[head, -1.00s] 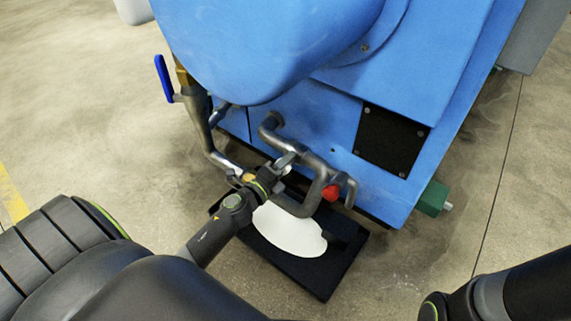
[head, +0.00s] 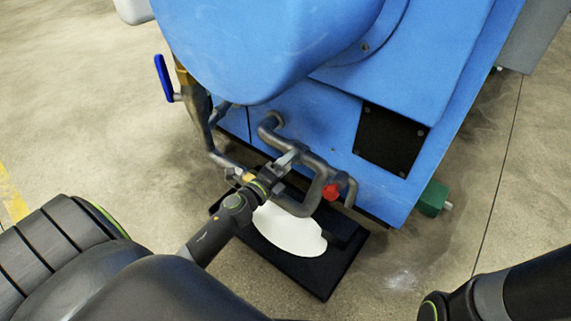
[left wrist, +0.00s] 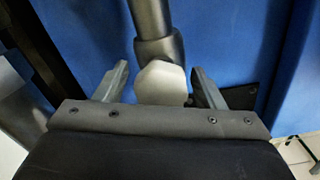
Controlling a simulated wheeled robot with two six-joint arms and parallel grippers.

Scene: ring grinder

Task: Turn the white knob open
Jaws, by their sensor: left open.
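The white knob (left wrist: 161,84) sits at the end of a dark pipe in the left wrist view. It stands between the two fingers of my left gripper (left wrist: 160,76), with visible gaps on both sides. The gripper is open, and its fingers reach along both sides of the knob. In the head view my left gripper (head: 285,162) is at the grey pipes on the front of the blue machine (head: 310,125). There the gripper and wrist hide the white knob. My right gripper is out of the picture.
A red knob (head: 331,191) is on the pipes just right of my left gripper. A blue lever (head: 163,78) stands at the left. A black tray (head: 325,281) with a white patch (head: 289,231) lies below the pipes. Open floor surrounds the machine.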

